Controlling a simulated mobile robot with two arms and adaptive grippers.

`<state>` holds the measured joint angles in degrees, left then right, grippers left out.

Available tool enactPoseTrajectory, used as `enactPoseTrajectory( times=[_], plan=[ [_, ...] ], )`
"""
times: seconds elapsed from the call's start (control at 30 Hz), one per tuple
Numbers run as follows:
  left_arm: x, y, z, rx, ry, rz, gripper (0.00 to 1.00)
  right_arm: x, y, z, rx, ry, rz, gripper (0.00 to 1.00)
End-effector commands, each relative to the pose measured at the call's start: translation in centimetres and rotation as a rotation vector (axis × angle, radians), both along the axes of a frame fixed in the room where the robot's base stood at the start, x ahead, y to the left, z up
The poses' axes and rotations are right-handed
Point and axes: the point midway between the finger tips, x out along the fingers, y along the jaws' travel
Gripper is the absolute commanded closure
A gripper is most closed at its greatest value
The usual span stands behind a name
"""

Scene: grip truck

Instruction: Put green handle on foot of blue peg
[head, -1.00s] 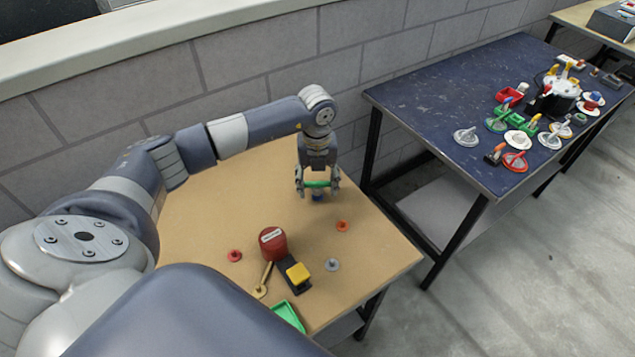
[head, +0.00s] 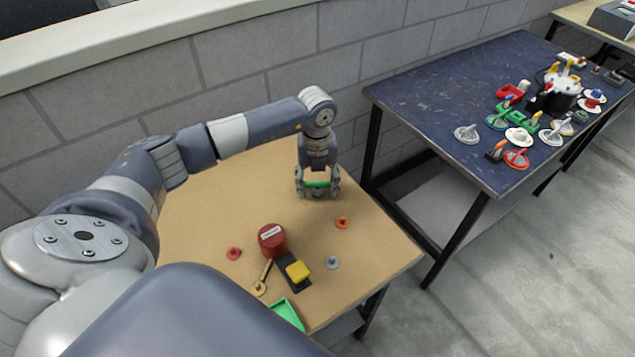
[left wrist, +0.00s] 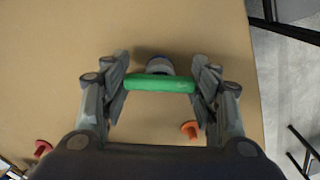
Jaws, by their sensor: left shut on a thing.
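My left gripper (head: 318,188) is shut on the green handle (head: 317,184), a short green bar held crosswise between its fingertips. In the left wrist view the green handle (left wrist: 159,84) spans the gap between the fingers. A round greyish-blue piece (left wrist: 160,65), likely the blue peg's foot, stands on the wooden table just beyond and partly under the handle. Whether the handle touches it I cannot tell. In the head view the peg is mostly hidden by the gripper and handle. My right gripper is not in view.
On the wooden table (head: 210,205) lie a red cylinder (head: 272,240), a black-and-yellow block (head: 297,272), a green tray (head: 287,314), and small red, orange (head: 342,222) and grey (head: 332,263) pegs. A blue table (head: 440,100) with several parts stands at the right.

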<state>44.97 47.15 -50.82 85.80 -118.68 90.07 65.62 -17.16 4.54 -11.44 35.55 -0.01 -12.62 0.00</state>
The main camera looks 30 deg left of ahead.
Motion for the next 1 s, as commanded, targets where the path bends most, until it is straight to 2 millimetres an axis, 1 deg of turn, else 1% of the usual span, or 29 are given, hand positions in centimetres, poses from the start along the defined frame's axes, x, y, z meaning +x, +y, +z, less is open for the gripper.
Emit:
enactPoseTrajectory(
  times=[0.4, 0.8, 0.83, 0.87, 0.9, 0.93, 1.0],
  plan=[
    [0.01, 0.03, 0.01, 0.001, -0.001, 0.001, 0.70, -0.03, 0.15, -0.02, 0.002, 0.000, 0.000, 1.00],
    [0.01, 0.04, -0.44, 0.000, 0.000, 0.001, 0.70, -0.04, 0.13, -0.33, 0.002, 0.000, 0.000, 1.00],
    [0.01, 0.03, -0.39, 0.001, -0.001, 0.001, 0.40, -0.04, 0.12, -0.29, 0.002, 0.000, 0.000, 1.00],
    [0.01, 0.03, -0.38, 0.000, 0.000, 0.001, 0.33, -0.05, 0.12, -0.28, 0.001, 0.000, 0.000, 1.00],
    [0.01, 0.03, -0.38, 0.000, 0.000, 0.001, 0.24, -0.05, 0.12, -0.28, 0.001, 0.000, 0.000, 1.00],
    [0.01, 0.03, -0.38, 0.000, 0.000, 0.001, 0.21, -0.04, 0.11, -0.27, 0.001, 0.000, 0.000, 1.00],
    [0.01, 0.03, -0.38, 0.000, 0.000, 0.001, 0.21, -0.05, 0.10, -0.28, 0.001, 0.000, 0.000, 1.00]
  ],
)
